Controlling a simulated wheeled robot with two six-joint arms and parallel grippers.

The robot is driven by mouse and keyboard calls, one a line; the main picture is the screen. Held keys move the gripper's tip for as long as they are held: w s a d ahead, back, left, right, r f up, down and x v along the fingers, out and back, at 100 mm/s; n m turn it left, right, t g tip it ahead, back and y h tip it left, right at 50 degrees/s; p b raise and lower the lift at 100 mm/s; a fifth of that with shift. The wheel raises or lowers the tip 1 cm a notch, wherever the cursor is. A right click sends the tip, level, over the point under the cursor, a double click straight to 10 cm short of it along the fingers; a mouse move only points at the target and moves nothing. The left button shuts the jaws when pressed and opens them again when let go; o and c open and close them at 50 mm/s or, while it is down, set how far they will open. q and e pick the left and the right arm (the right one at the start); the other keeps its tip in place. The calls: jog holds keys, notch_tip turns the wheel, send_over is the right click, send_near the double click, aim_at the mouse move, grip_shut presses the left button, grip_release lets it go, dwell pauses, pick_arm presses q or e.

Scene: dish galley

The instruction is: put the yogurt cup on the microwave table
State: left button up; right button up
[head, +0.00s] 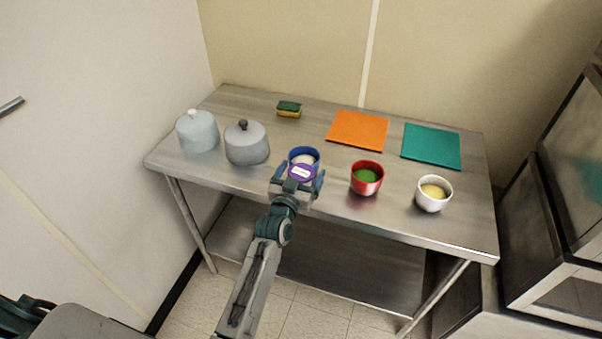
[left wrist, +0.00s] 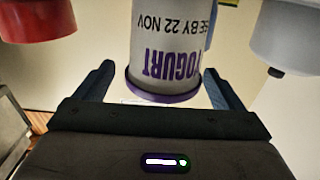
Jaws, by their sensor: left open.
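The yogurt cup (left wrist: 168,45), white with purple lettering and a purple lid, is between the fingers of my left gripper (left wrist: 158,88) in the left wrist view. The gripper is open, with a small gap visible on each side of the cup. In the head view, the cup's purple lid (head: 302,172) shows at my left gripper (head: 298,177), near the front edge of the steel table (head: 235,187); the cup's lower part is hidden. My right gripper is not in view. I cannot tell which surface is the microwave table.
A blue bowl (head: 304,152) is just behind the cup. A grey pot (head: 246,147) and pale pot (head: 197,133) stand left; a red bowl (head: 366,180) and white bowl (head: 431,197) right. A sponge (head: 289,109), orange mat (head: 358,130) and teal mat (head: 431,146) lie behind.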

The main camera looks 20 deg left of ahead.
pick_arm(q)
jog(key=shift+s+a+f, duration=0.1)
jog(key=shift+s+f, duration=0.1)
jog(key=shift+s, duration=0.05)
jog(key=s+b, duration=0.4)
jog(key=s, duration=0.7)
jog(key=s+f+g, duration=0.3)
jog(key=f+g, duration=0.2)
jog(key=f, duration=1.9)
jog(key=s+a+f+g, duration=0.3)
jog(key=s+f+g, duration=0.1)
jog(key=s+f, duration=0.9)
jog(key=s+a+f+g, duration=0.4)
jog(key=s+f, duration=0.9)
jog(key=f, duration=0.4)
jog(key=shift+f+y, duration=0.15)
jog(key=shift+y, duration=0.15)
jog(key=s+a+f+g, duration=0.1)
jog(key=s+f, duration=0.1)
jog(key=s, duration=0.4)
jog(key=s+a+f+g, duration=0.1)
jog(key=s+a+f, duration=0.1)
jog(key=s, duration=0.4)
jog(key=s+a+f+g, duration=0.1)
jog(key=s+f+g, duration=0.1)
jog(key=s, duration=0.4)
jog(key=shift+a+f+y, duration=0.15)
jog(key=shift+a+y, duration=0.25)
jog(key=shift+c, duration=0.5)
